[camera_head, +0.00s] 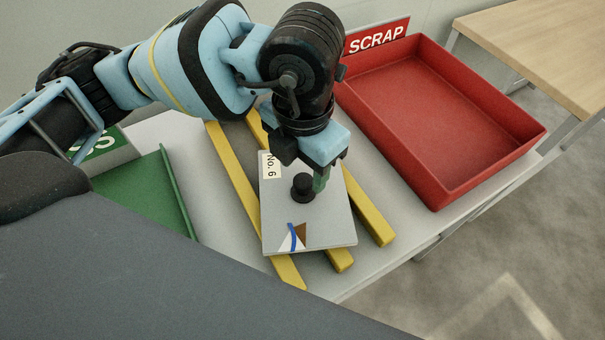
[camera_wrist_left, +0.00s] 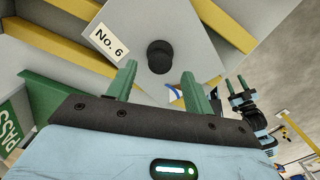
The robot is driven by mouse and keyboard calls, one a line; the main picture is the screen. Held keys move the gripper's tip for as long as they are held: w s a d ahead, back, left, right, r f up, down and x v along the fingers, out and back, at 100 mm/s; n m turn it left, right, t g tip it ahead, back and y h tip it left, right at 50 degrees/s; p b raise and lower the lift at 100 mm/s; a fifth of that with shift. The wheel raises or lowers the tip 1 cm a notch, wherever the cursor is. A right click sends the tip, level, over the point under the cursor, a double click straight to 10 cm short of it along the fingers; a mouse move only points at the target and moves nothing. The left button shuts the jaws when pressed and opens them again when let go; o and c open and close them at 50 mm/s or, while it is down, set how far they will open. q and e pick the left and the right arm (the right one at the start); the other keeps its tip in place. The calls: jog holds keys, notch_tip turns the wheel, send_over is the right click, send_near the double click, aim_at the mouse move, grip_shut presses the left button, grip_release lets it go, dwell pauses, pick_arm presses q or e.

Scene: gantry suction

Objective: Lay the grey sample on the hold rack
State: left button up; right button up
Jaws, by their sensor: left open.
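The grey sample (camera_head: 335,215) is a flat plate with a "No. 6" label, a black knob and a small white, blue and brown patch at one corner. It lies across the yellow bars of the hold rack (camera_head: 232,175) in the head view. My left gripper (camera_head: 319,178) is over the plate, right by the knob. In the left wrist view its green fingers are open and apart, and the knob (camera_wrist_left: 160,56) shows just beyond the gap between the tips. One finger is mostly hidden in the head view.
A red tray (camera_head: 400,140) marked SCRAP stands to the right on the pale table (camera_head: 385,268). A green tray (camera_head: 145,195) is at the left, partly hidden by my body; its sign reads PASS in the wrist view. A wooden table (camera_head: 540,40) is at the back right.

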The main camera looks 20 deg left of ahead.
aim_at(303, 182)
pick_arm(q)
notch_tip(303, 182, up, 7)
jog(key=shift+r, duration=0.15)
jog(key=shift+s, duration=0.1)
dwell(0.4)
